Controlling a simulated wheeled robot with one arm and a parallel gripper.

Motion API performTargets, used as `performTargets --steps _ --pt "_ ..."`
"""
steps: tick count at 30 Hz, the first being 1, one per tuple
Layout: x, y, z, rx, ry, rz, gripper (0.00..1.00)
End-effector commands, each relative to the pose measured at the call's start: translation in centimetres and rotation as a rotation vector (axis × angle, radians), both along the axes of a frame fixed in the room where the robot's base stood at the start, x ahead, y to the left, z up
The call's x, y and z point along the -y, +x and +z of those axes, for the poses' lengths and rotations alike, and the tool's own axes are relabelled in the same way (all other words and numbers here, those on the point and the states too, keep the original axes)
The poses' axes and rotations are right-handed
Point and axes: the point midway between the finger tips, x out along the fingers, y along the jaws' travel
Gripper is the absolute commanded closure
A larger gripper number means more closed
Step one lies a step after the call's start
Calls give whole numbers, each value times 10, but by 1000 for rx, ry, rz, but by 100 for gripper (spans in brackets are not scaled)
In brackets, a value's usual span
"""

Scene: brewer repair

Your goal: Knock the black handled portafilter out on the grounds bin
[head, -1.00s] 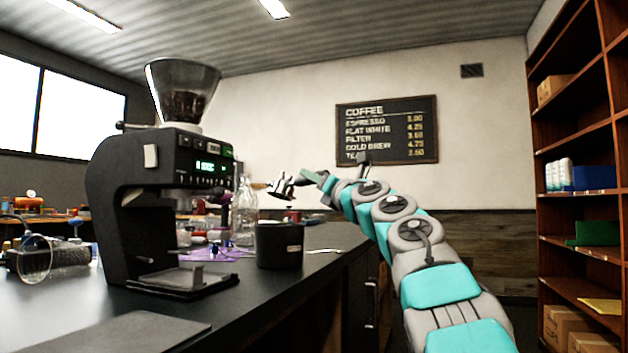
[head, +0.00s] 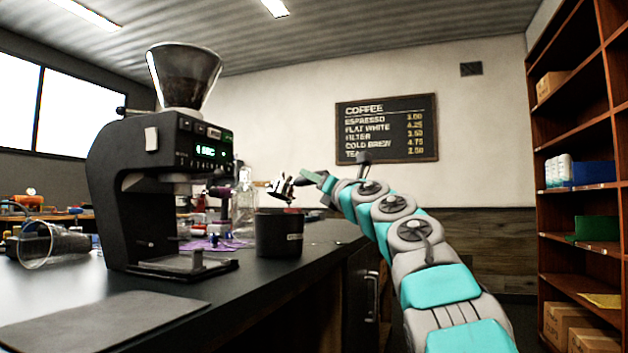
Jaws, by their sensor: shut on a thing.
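My gripper (head: 302,182) is shut on a small metal and black piece (head: 283,188), which looks like the portafilter. It is held tilted above the black round bin (head: 279,235), which looks like the grounds bin. In the picture its lower end is close to the bin's rim; I cannot tell whether they touch. The handle is not clearly seen, as the gripper and the small size hide it. The bin stands upright on the dark counter, near its right edge.
A black grinder (head: 150,205) with a clear hopper (head: 184,76) stands left of the bin. A glass bottle (head: 245,195) is behind the bin. A clear cup (head: 50,245) lies on the counter at left. A dark mat (head: 105,318) lies in front.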

Motion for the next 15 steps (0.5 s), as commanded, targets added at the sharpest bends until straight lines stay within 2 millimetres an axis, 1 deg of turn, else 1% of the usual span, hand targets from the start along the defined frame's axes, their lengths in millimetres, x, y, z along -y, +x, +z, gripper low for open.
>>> performTargets --steps 1,7,9,15 --pt "1 0 -10 0 1 -1 100" --pt "0 0 -44 1 0 -1 100" --pt "0 0 -34 1 0 -1 100" --pt "0 0 -32 1 0 -1 100"
